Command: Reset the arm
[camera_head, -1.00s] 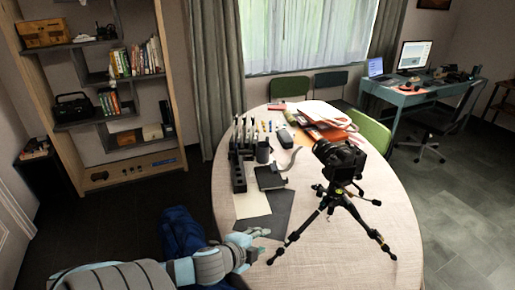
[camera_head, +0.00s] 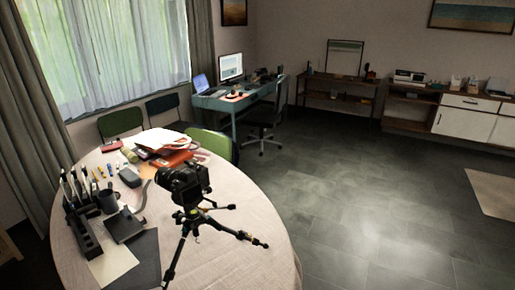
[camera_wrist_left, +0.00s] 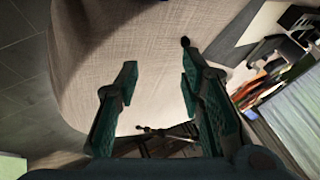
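My left gripper (camera_wrist_left: 157,82) shows in the left wrist view with its two teal fingers spread apart and nothing between them. It faces the pale cloth-like table top (camera_wrist_left: 150,38), and I cannot tell how far above it. Neither of my arms shows in the head view. My right gripper is in neither view. A black camera on a tripod (camera_head: 184,188) stands upright on the round table (camera_head: 235,225) in the head view. Dark thin parts, perhaps tripod legs, show beyond the fingers in the left wrist view (camera_wrist_left: 165,134).
A green chair (camera_head: 210,143) stands behind. Open floor (camera_head: 370,215) lies to the right.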

